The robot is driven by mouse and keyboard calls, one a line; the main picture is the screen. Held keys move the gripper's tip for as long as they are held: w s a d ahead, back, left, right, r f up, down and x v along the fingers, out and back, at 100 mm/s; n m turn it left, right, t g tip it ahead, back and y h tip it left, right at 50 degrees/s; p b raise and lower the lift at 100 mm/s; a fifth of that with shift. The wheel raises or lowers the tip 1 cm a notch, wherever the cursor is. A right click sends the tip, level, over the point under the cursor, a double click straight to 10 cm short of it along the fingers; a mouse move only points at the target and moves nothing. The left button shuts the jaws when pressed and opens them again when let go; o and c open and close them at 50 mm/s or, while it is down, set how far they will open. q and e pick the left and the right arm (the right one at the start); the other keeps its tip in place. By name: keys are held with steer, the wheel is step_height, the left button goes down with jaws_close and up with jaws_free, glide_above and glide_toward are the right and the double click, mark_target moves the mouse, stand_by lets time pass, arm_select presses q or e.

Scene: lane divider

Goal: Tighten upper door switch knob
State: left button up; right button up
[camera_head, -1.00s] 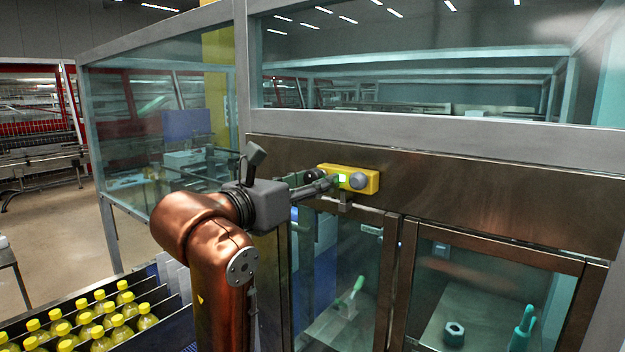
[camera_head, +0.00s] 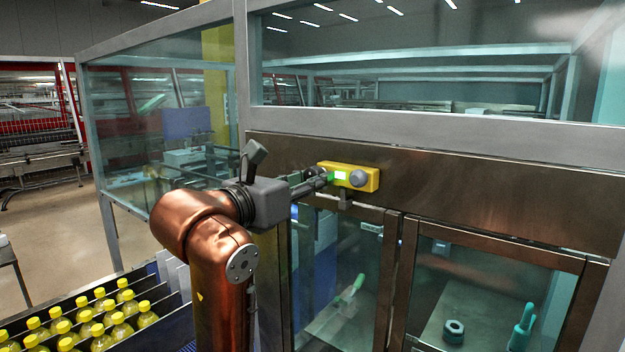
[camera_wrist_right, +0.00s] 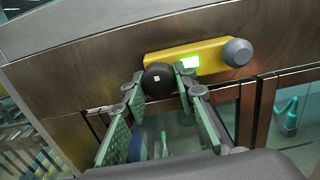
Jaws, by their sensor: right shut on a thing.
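A yellow door switch box (camera_head: 370,180) is mounted on the brown metal beam above the glass doors. It has a lit green-white window (camera_head: 341,176) and a grey round knob (camera_head: 358,178) at its right end. At its left end is a black knob (camera_wrist_right: 158,80) with a small white square mark. My right gripper (camera_head: 318,179) reaches the box from the left. In the right wrist view its fingers (camera_wrist_right: 160,88) stand on both sides of the black knob and are shut on it. In the head view the fingers partly hide this knob. My left gripper is not in view.
Glass doors with brown frames (camera_head: 397,270) lie below the switch. A grey frame post (camera_head: 243,70) stands left of it. Yellow-capped bottles (camera_head: 100,310) stand in lanes at the lower left. A green-handled item (camera_head: 521,330) and a nut-shaped part (camera_head: 453,331) show behind the right door.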

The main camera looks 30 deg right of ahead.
steer(key=m, duration=0.4)
steer(key=shift+w+b, duration=0.1)
steer(key=shift+b, duration=0.2)
steer(key=m, duration=0.4)
steer(key=shift+a+m, duration=0.1)
steer(key=shift+m, duration=0.3)
steer(key=m+b, duration=0.1)
steer(key=m, duration=0.3)
steer(key=shift+w, duration=0.1)
steer(key=m, duration=0.5)
steer(key=shift+r, duration=0.1)
steer(key=shift+m, duration=0.3)
steer(key=o, duration=1.2)
